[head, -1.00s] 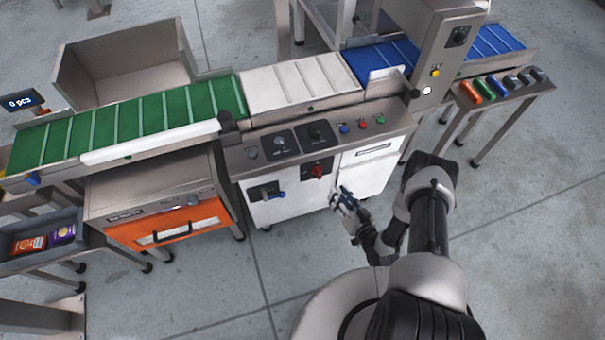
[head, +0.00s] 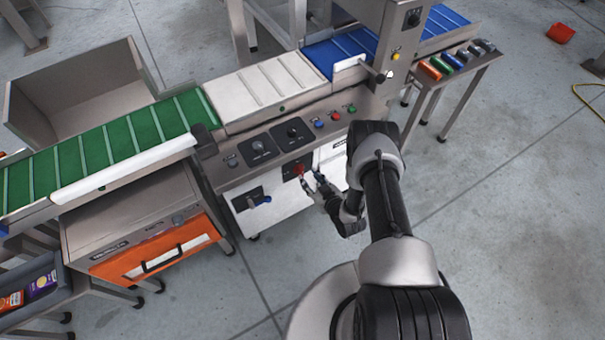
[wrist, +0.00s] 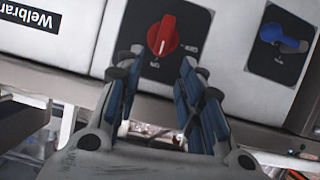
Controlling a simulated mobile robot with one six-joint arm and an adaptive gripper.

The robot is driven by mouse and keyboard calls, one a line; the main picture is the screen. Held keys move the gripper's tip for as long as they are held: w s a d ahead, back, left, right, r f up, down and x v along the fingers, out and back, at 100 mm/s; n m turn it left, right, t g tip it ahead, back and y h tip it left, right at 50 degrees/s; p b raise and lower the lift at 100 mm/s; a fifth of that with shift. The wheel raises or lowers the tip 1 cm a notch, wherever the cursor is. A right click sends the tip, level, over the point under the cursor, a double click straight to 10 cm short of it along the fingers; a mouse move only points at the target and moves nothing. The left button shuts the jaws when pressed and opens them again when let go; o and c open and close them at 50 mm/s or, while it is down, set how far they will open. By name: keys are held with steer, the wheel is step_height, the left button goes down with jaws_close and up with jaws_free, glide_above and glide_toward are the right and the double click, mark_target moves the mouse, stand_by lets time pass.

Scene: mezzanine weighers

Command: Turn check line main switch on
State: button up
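A red rotary switch (head: 299,170) sits on a dark plate on the white cabinet front below the conveyor. In the wrist view the red switch (wrist: 162,36) is just ahead of the fingertips, roughly centred between them. In the head view my gripper (head: 314,184) is close to the red switch, slightly right and below; contact is not visible.
A blue-handled switch (head: 262,200) is on the cabinet, left of the red one; it also shows in the wrist view (wrist: 283,38). Knobs and coloured buttons (head: 319,124) line the sloped panel (head: 225,177) above. An orange-fronted unit (head: 155,252) stands left.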

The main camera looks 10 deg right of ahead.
mark_target(302, 170)
steer(key=b+x, duration=0.2)
steer(key=x, duration=0.4)
steer(key=shift+w+a+f, duration=0.15)
steer(key=shift+w, duration=0.2)
steer(key=shift+c, duration=0.6)
jaws_close()
